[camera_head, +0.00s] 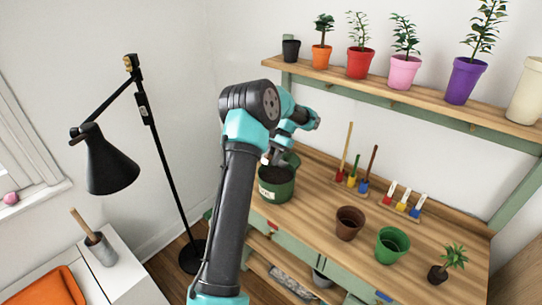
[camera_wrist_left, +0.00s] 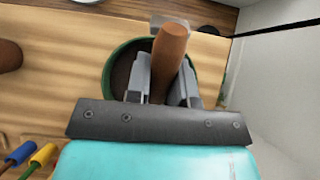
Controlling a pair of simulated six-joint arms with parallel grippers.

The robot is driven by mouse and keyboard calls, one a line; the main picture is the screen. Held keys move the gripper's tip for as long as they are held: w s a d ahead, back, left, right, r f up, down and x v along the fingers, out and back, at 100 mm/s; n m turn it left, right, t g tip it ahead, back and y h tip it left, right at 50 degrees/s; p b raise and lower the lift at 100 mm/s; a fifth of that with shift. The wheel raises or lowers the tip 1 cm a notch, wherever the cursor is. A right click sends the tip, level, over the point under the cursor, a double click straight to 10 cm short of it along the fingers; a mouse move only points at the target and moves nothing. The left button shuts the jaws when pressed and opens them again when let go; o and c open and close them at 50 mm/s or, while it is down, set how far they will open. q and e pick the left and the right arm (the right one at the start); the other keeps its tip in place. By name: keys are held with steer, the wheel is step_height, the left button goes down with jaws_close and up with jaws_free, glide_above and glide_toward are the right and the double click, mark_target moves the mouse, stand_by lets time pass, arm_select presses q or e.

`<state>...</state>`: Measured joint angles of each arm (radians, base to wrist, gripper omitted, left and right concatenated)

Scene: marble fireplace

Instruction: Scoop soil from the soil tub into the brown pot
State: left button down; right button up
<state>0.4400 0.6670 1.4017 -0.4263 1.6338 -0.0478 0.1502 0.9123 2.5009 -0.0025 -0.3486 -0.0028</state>
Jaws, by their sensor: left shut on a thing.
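The soil tub (camera_head: 284,190) is a round dark green container with a pale label, at the left of the wooden bench. Dark soil (camera_head: 272,174) shows inside it. My left gripper (camera_head: 276,158) is over the tub, and in the wrist view its fingers (camera_wrist_left: 163,80) are shut around a reddish-brown wooden handle (camera_wrist_left: 171,48). The lower end of this tool is hidden or unclear. The tub's green rim (camera_wrist_left: 108,70) also shows below the fingers. The brown pot (camera_head: 348,223) stands upright to the right of the tub, its inside dark. My right gripper is not in view.
A green pot (camera_head: 392,244) and a small black-potted plant (camera_head: 438,274) stand right of the brown pot. Tool racks (camera_head: 352,181) (camera_head: 403,203) stand behind. A shelf of potted plants (camera_head: 400,95) runs above. Bare bench lies between tub and brown pot.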

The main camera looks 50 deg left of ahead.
arm_select(q)
steer(key=shift+g, duration=0.3)
steer(key=shift+w+f, duration=0.2)
steer(key=shift+f, duration=3.05)
steer(key=shift+s+d+r+t, duration=0.1)
steer(key=shift+s+r+t, duration=0.25)
steer(key=shift+r, duration=1)
steer(key=shift+s+a+r+t, duration=0.1)
steer(key=shift+s+r+t, duration=0.25)
steer(key=shift+r, duration=0.95)
steer(key=shift+s+d+r+t, duration=0.15)
steer(key=shift+r+t, duration=0.25)
steer(key=shift+r, duration=0.95)
steer(key=shift+s+r, duration=0.2)
steer(key=shift+r, duration=0.05)
steer(key=shift+s+d+r+t+y, duration=0.1)
steer(key=shift+s+r+t+y, duration=0.2)
steer(key=shift+t, duration=0.7)
steer(key=shift+s+r+t+y, duration=0.2)
steer(key=shift+s+r+t, duration=0.15)
steer(key=shift+t, duration=0.65)
steer(key=w+d+f+t, duration=0.1)
steer(key=w+d, duration=0.1)
steer(key=d, duration=3.1)
steer(key=shift+w+f, duration=0.15)
steer(key=shift+w, duration=0.1)
